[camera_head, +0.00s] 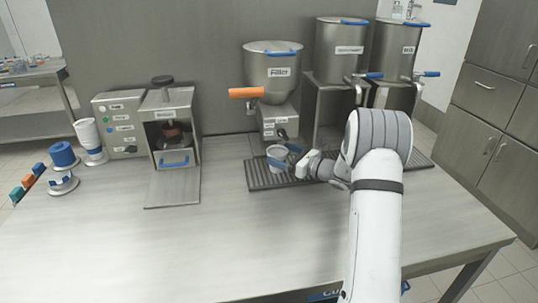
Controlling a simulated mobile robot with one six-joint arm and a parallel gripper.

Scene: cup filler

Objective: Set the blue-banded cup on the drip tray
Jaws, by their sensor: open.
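A small white cup (276,151) stands at the left end of the dark ridged drip tray (257,181), below the filler (272,72). Its band is hard to make out at this size, and my gripper partly covers it. My gripper (284,157) reaches in from the right, low over the tray. Its blue-tipped fingers are open, one on the far side and one on the near side of the cup. I cannot tell whether they touch it.
The filler's orange handle (246,93) sticks out left above the cup. Two steel tanks (340,50) stand behind my arm. A press (170,125), control box (120,125), white cup stack (88,134) and blue lid stack (62,154) are at left. The front middle of the table is clear.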

